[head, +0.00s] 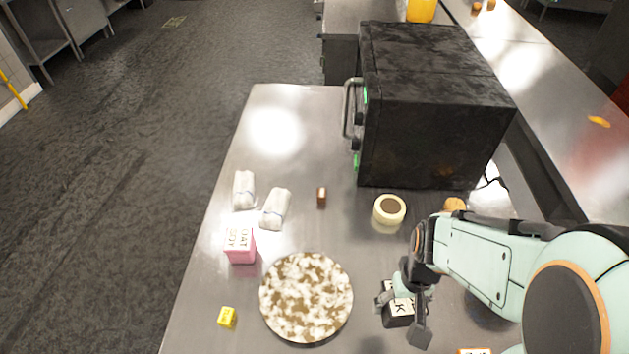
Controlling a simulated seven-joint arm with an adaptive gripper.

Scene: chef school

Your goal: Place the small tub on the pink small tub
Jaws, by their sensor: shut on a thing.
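The pink small tub (241,253) stands on the metal counter left of centre, with dark lettering on its pale top. My gripper (402,316) is at the lower right, shut on a small tub (397,320) with dark sides and a white, lettered top. The gripper partly covers this tub. I cannot tell whether the tub touches the counter or hangs just above it. The gripper is well to the right of the pink small tub, with a round plate between them.
The brown-and-white plate (306,297) lies in the middle. A yellow cube (227,317), two white wrapped bundles (244,190), a small brown item (321,197) and a cream round container (389,210) stand around it. A black oven (430,105) blocks the back right.

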